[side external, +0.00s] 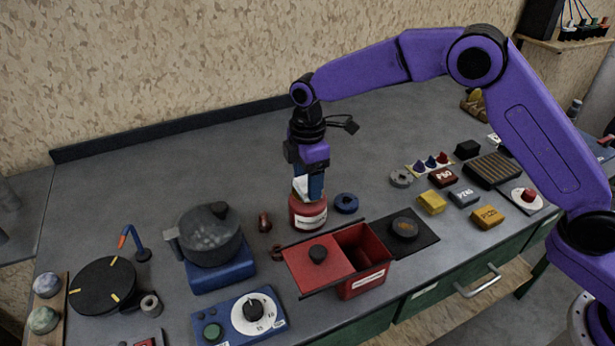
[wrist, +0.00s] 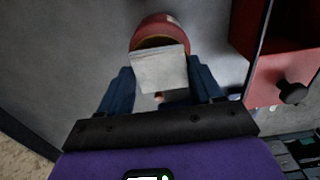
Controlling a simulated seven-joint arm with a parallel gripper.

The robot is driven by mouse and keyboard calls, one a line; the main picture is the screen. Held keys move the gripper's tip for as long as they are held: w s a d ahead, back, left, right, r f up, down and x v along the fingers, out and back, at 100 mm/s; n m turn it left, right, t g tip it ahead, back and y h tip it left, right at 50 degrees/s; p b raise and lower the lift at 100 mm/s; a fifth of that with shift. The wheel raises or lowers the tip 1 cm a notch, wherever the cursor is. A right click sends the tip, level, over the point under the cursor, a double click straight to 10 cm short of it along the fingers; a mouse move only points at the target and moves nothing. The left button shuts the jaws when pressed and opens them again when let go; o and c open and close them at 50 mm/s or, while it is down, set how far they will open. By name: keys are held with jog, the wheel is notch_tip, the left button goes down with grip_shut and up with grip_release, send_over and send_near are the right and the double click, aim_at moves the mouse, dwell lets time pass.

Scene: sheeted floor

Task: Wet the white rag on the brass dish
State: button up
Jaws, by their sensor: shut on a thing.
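My gripper (side external: 309,190) points straight down, its blue fingers shut on the white rag (wrist: 158,70). In the wrist view the rag is a pale, flat square between the fingers; a white bit of it shows in the side view (side external: 299,185). The rag is at the mouth of a round red pot (side external: 308,218) with a white label. The pot's rim and tan inside show behind the rag in the wrist view (wrist: 153,25). How far the rag reaches into the pot is hidden. I cannot pick out the brass dish with certainty.
A red box (side external: 365,283) with a knobbed lid (side external: 312,266) slid aside stands in front. A blue ring (side external: 346,203) lies close right of the pot, a small copper-coloured piece (side external: 264,222) left. A grey lidded pot (side external: 210,238) stands further left. The bench behind is clear.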

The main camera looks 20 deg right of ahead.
jog(key=shift+r, duration=3.5)
